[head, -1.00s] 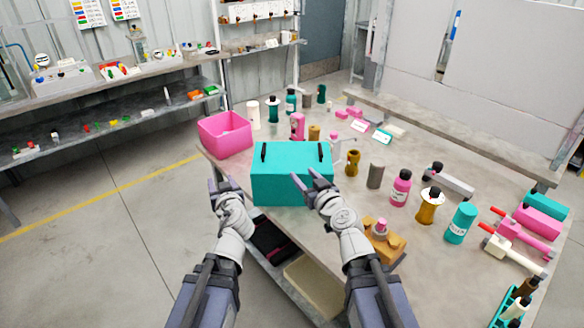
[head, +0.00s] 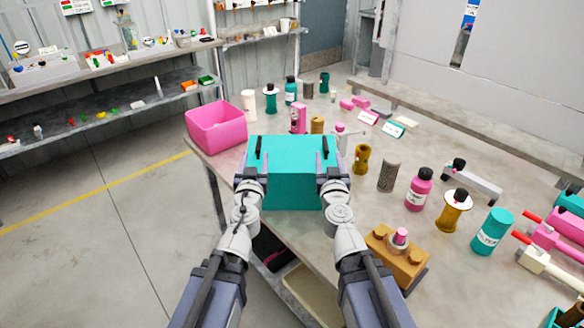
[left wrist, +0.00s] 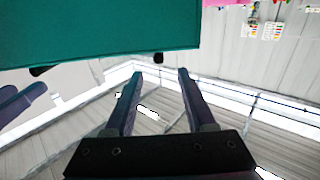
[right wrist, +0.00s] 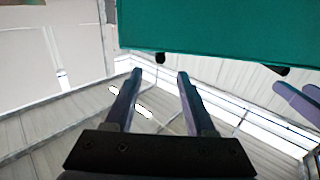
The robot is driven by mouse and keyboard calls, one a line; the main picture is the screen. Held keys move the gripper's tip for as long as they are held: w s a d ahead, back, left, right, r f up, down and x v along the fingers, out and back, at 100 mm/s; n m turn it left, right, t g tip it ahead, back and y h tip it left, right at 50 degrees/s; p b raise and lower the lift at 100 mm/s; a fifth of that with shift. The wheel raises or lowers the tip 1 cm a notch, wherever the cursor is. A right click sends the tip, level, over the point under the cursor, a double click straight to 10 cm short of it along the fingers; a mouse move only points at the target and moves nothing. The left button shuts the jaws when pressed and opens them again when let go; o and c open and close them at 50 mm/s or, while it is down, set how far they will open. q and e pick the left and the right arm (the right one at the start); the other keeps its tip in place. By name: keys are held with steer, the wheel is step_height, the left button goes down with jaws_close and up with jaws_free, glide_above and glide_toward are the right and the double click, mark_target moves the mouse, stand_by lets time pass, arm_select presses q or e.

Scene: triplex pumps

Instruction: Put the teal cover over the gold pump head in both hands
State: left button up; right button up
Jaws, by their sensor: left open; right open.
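The teal cover (head: 290,189) is a box-shaped block with two black handles on its top, resting at the table's near edge. The gold pump head (head: 392,262) is a gold block with round knobs and a pink-topped part, on the table to the right, uncovered. My left gripper (head: 250,172) is open at the cover's left handle; in the left wrist view a dark handle end shows just beyond and between its fingertips (left wrist: 160,71). My right gripper (head: 328,171) is open at the right handle, which likewise shows just beyond its fingertips (right wrist: 160,72). Neither visibly grips a handle.
A pink bin (head: 216,128) stands left of the cover at the table's corner. Behind and right stand several bottles and cylinders, including a pink bottle (head: 418,190), a gold spool (head: 455,213) and a teal cylinder (head: 491,232). Bare table lies between the cover and the gold block.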

mark_target(259, 146)
arm_select(q)
steer(key=shift+w+f+b, duration=0.5)
steer(key=shift+f, duration=0.4)
arm_select(e)
steer(key=shift+w+f, duration=0.5)
steer(key=shift+f, duration=0.4)
arm_select(q)
steer(key=shift+w, duration=0.15)
arm_select(e)
steer(key=shift+w, duration=0.15)
arm_select(q)
steer(key=shift+r, duration=0.1)
arm_select(e)
steer(key=shift+r, duration=0.1)
arm_select(q)
steer(key=shift+w, duration=3.9)
arm_select(e)
steer(key=shift+w, duration=3.9)
arm_select(q)
jaws_close()
arm_select(e)
jaws_close()
